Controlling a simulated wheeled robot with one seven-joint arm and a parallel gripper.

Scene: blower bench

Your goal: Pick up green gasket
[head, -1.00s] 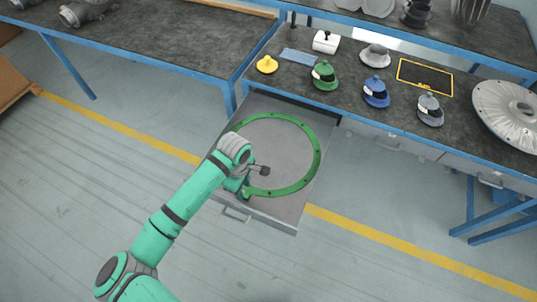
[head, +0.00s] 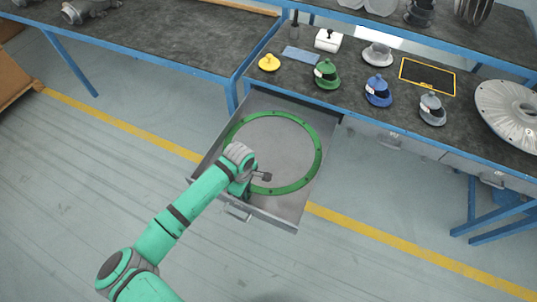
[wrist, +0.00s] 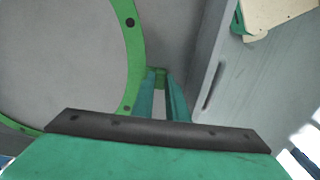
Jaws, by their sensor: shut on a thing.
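The green gasket (head: 319,152) is a large flat ring with bolt holes. It lies in the open grey drawer (head: 285,213) under the bench. In the wrist view the gasket (wrist: 136,50) curves along the left. My gripper (wrist: 160,82) is shut on a small green tab at the gasket's outer edge, on the side near the drawer front. In the head view my wrist hides the gripped part of the ring. I cannot tell whether the ring is lifted off the drawer floor.
The drawer walls surround the gasket closely. On the bench above stand a yellow cap (head: 269,63), a green cap (head: 327,75), a blue cap (head: 378,92), a grey cap (head: 432,109) and a large grey disc (head: 510,108). The floor before the drawer is clear.

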